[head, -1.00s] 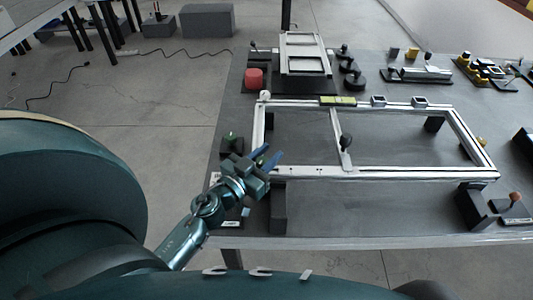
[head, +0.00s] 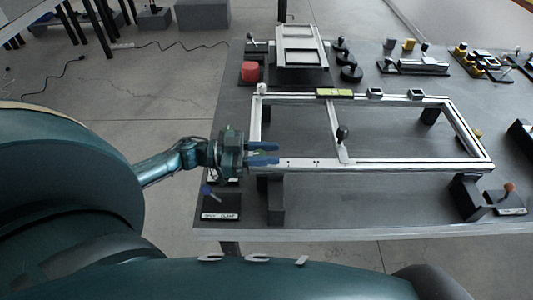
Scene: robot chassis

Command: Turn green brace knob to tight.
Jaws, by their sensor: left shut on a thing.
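My left gripper (head: 276,153) comes in from the left at the near left corner of the silver frame (head: 385,165). My right gripper is not in view.
The silver frame rests on dark blocks, one a near black block (head: 276,200). A black-ball knob (head: 342,133) stands on its crossbar. A blue-handled clamp (head: 207,191) sits below my gripper. A red cylinder (head: 250,72) stands at the far left of the table.

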